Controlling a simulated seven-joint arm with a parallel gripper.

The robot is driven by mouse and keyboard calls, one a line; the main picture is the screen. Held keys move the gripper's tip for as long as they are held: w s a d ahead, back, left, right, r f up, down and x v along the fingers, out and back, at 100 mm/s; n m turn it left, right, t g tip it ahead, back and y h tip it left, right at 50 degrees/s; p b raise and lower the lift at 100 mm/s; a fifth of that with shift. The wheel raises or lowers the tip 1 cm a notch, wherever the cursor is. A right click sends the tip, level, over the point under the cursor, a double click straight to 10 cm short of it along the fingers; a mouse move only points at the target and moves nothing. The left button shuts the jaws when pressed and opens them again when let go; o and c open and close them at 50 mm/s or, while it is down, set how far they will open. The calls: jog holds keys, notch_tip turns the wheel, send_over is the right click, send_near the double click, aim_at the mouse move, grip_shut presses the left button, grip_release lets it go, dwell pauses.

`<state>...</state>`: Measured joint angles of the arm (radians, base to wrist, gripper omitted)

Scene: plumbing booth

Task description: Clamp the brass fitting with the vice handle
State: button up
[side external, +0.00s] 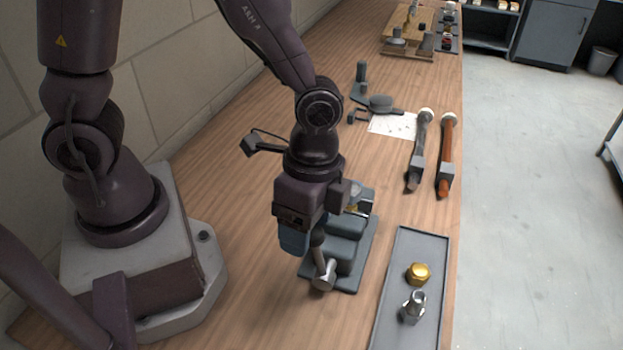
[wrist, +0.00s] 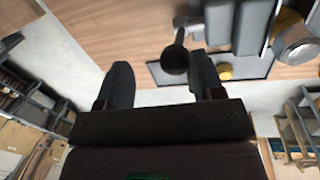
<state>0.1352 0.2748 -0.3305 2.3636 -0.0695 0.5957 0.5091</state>
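The vice (side external: 347,243) is a grey-blue block on a base plate on the bench. Its handle has a steel hub (side external: 323,276) and a bar ending in a dark ball knob (side external: 317,238), which points up. In the wrist view the knob (wrist: 175,60) appears between my fingertips, nearer the right finger. My gripper (wrist: 160,66) is open, with a gap on both sides of the knob. In the side view my gripper (side external: 305,243) is beside the knob, partly hiding the vice. A brass fitting (wrist: 286,22) with a steel nut shows at the vice jaws, partly hidden in the side view.
A grey tray (side external: 398,262) right of the vice holds a brass nut (side external: 418,272) and a steel fitting (side external: 412,306). Two pipe wrenches, one grey (side external: 419,150) and one orange (side external: 446,155), lie farther back near a paper sheet (side external: 392,125).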

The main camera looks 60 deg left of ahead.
notch_tip(320, 180, up, 11)
jog(key=w, duration=0.1)
jog(key=shift+w+a+f, duration=0.15)
jog(key=shift+w+a, duration=0.05)
jog(key=shift+a, duration=0.2)
jog(key=s+a+r+n+t, duration=0.2)
jog(key=a+r+n+t, duration=0.1)
jog(key=a+r+n, duration=0.1)
jog(key=s+a+r+n+t+y, duration=0.1)
jog(key=s+a+r+n+t, duration=0.1)
jog(key=a+r+n+t, duration=0.2)
jog(key=a+n, duration=0.2)
jog(key=a, duration=0.2)
jog(key=shift+s+a+r, duration=0.2)
jog(key=shift+s+r, duration=0.1)
jog(key=shift+r, duration=0.1)
